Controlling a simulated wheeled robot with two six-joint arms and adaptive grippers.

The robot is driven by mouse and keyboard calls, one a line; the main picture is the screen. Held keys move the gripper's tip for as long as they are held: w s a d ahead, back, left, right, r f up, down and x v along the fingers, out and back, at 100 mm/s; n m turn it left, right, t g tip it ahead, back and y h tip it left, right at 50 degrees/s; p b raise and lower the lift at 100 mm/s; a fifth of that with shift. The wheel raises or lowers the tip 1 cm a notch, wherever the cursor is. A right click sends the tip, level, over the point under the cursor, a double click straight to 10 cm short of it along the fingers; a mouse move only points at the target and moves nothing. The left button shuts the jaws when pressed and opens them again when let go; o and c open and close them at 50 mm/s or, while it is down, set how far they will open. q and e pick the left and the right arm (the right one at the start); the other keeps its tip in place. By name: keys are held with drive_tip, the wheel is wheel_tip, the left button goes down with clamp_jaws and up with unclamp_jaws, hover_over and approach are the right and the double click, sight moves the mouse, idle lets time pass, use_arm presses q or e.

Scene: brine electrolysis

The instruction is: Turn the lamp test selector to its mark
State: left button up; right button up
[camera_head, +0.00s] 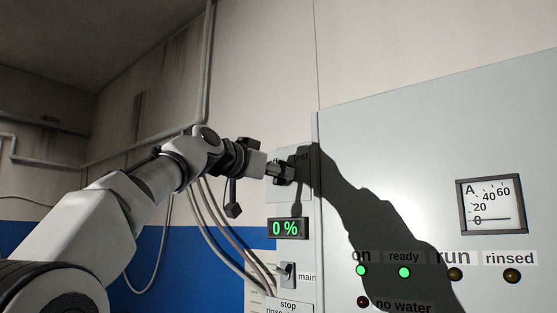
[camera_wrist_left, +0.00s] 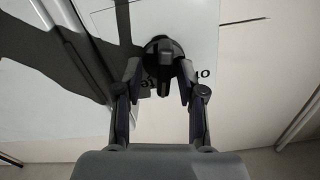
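The lamp test selector (camera_wrist_left: 160,66) shows in the left wrist view as a dark round knob with a raised bar, on a pale panel. My left gripper (camera_wrist_left: 160,72) is open, with one finger on each side of the bar. Gaps seem to show between the fingers and the bar; contact cannot be made out. The selector's mark cannot be made out. My right gripper is not in view.
Below the gripper are a green "0 %" display (camera_head: 288,228) and a main switch (camera_head: 288,273). A large grey cabinet (camera_head: 400,150) to the right carries a dial (camera_head: 491,204) and several lamps; the "on" (camera_head: 361,270) and "ready" (camera_head: 404,272) lamps glow green. Cables hang behind my arm.

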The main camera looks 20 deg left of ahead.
use_arm(q)
drive_tip(key=shift+w+d+r, duration=0.1)
drive_tip(key=shift+w+d, duration=0.05)
drive_tip(key=shift+w, duration=0.15)
drive_tip(key=shift+s+a+r, duration=0.1)
drive_tip(key=shift+s+a, duration=0.4)
drive_tip(key=shift+s, duration=0.15)
drive_tip(key=shift+s+a, duration=0.1)
drive_tip(key=shift+s, duration=0.1)
drive_tip(key=shift+c, duration=1)
drive_tip(key=c, duration=0.5)
drive_tip(key=shift+w+d, duration=0.1)
drive_tip(key=shift+d, duration=0.1)
clamp_jaws()
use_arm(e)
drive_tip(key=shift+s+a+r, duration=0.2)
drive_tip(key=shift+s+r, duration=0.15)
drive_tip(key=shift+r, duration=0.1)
